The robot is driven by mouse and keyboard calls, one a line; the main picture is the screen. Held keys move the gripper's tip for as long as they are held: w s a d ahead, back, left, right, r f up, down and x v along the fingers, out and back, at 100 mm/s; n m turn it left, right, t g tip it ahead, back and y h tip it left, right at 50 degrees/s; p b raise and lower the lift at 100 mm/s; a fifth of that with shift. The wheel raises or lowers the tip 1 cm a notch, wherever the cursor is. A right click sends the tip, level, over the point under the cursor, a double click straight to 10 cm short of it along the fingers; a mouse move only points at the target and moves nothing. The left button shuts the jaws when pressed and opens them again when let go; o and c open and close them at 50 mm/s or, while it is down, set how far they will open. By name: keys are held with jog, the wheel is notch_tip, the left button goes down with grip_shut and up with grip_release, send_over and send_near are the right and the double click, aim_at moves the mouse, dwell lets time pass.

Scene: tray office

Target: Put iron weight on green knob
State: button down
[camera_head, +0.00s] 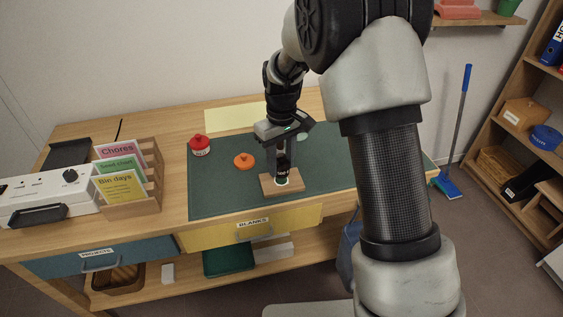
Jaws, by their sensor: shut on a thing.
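My gripper (283,165) points down over the dark green mat and is shut on a small dark object, which looks like the iron weight (282,170). The fingers hide part of it. Directly below it is a wooden block (270,188) with a small pale green round piece on top, likely the green knob (281,183). The weight appears right above or touching this piece; I cannot tell whether there is a gap.
An orange knob (244,161) and a red-lidded jar (200,146) stand left of my gripper. A wooden card holder (147,190) and a white box with a dial (45,198) are farther left. The mat (220,200) is clear at front left.

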aim_at(281, 156)
jog(key=c, duration=1.2)
grip_release()
notch_tip(281, 156, up, 12)
jog(key=p, duration=0.2)
jog(key=shift+r+p, duration=0.2)
jog(key=shift+p, duration=0.15)
jog(key=s+d+r+m+t, duration=0.3)
jog(key=s+d+r, duration=0.3)
jog(key=s+r, duration=0.5)
jog(key=s+d+m+t, duration=0.1)
jog(key=s, duration=0.4)
jog(key=s+d+m, duration=0.1)
jog(key=s+d, duration=0.1)
jog(key=s, duration=0.3)
jog(key=s+d+m+t, duration=0.1)
jog(key=s, duration=0.4)
jog(key=shift+d+r+t, duration=0.3)
jog(key=shift+d, duration=0.05)
